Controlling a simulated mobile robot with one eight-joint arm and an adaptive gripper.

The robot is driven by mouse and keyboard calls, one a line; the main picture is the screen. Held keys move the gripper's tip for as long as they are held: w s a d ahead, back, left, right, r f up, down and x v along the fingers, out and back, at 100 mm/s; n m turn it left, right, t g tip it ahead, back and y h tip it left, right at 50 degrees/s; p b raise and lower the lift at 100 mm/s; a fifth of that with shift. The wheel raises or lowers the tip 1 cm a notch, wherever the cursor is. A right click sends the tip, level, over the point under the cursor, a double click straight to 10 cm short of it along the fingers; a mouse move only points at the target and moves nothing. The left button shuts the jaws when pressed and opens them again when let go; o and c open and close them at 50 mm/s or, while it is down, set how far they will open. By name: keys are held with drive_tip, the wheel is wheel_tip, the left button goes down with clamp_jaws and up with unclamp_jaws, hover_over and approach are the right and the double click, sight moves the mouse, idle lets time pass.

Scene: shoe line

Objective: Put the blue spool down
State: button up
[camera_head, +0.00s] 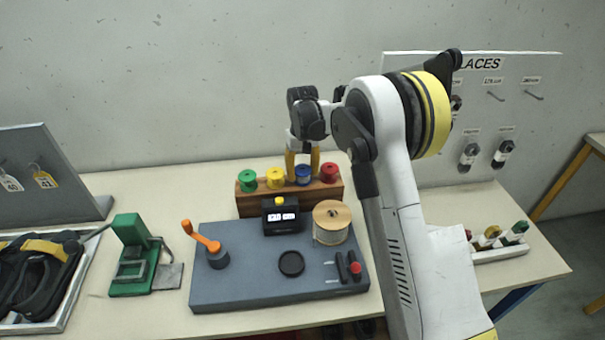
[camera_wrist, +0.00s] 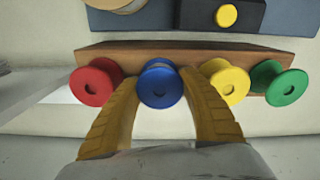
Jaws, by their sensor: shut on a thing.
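The blue spool (camera_head: 303,174) is at the wooden rack (camera_head: 250,207), between the yellow spool and the red spool. In the wrist view the blue spool (camera_wrist: 160,85) lies between the two yellow fingers of my gripper (camera_wrist: 158,92). My gripper (camera_head: 302,172) comes down from above and is shut on the blue spool. I cannot tell whether the spool's underside touches the rack. The green spool (camera_head: 248,180), yellow spool (camera_head: 275,178) and red spool (camera_head: 329,172) stand along the rack.
A grey-blue board (camera_head: 240,285) in front of the rack carries an orange crank (camera_head: 205,240), a display box (camera_head: 281,218) and a wound cream spool (camera_head: 331,225). A green clamp device (camera_head: 130,250) stands at left. The lacing panel (camera_head: 505,120) is at right.

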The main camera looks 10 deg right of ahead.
sight(303, 170)
drive_tip(key=shift+f, duration=0.25)
drive_tip(key=o, duration=1)
drive_tip(key=shift+o, duration=0.2)
drive_tip(key=shift+r, duration=0.1)
wheel_tip(303, 170, up, 13)
drive_tip(key=p, duration=0.2)
drive_tip(key=s+d+r+t, duration=0.2)
drive_tip(key=s+d+r, duration=0.1)
drive_tip(key=s+r, duration=0.75)
drive_tip(key=s+d+f+m+t, duration=0.1)
drive_tip(key=s+t, duration=0.1)
drive_tip(key=s, duration=1)
drive_tip(key=s+d+f+t, duration=0.2)
drive_tip(key=s+t, duration=0.1)
drive_tip(key=s, duration=0.9)
drive_tip(key=shift+s+d+m, duration=0.15)
drive_tip(key=shift+s+m, duration=0.25)
